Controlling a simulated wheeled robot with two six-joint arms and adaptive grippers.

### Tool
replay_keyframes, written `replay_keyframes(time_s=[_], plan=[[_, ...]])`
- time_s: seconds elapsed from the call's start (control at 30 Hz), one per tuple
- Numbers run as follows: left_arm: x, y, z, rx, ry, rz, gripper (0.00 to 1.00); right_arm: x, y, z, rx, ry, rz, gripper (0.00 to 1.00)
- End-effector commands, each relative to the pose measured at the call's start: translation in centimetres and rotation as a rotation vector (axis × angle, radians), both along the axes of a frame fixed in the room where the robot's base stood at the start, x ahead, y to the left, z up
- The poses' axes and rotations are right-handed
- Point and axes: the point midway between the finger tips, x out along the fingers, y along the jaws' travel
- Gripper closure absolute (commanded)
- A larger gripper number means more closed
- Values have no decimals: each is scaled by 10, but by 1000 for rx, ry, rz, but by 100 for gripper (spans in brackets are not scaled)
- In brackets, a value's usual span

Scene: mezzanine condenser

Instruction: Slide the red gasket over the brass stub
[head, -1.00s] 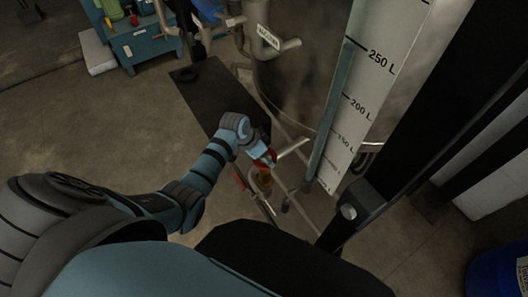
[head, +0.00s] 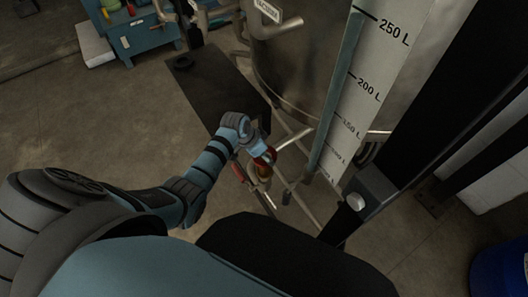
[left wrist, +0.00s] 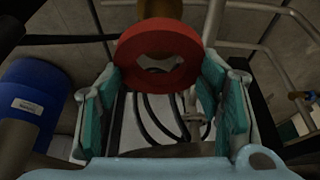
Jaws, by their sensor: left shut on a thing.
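The red gasket (left wrist: 183,75) is a thick ring held between the teal finger pads of my left gripper (left wrist: 163,73). The gasket also shows as a small red patch at the gripper's tip in the head view (head: 269,154). The brass stub (head: 264,171) is just below the gasket in the head view. In the left wrist view the brass stub (left wrist: 158,7) shows beyond the ring's upper edge, with a brownish part in the top of its hole. I cannot tell whether the gasket touches the stub or is around it. My right gripper is not in view.
A steel tank with a litre scale (head: 365,85) stands right of the gripper, with pale pipes (head: 294,138) close to the stub. A dark plate (head: 215,88) lies behind the gripper. A blue drum (head: 500,273) is at the lower right. Open floor lies left.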

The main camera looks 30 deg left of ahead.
Motion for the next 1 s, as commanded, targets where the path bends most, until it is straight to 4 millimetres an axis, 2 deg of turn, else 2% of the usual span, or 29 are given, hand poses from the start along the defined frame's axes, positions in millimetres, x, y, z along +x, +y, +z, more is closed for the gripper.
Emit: replay_keyframes(time_s=[0.2,1.0], plan=[[-1,0,1,-1,2,1,59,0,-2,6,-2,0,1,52],[0,0,0,0,0,0,59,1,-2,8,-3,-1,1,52]])
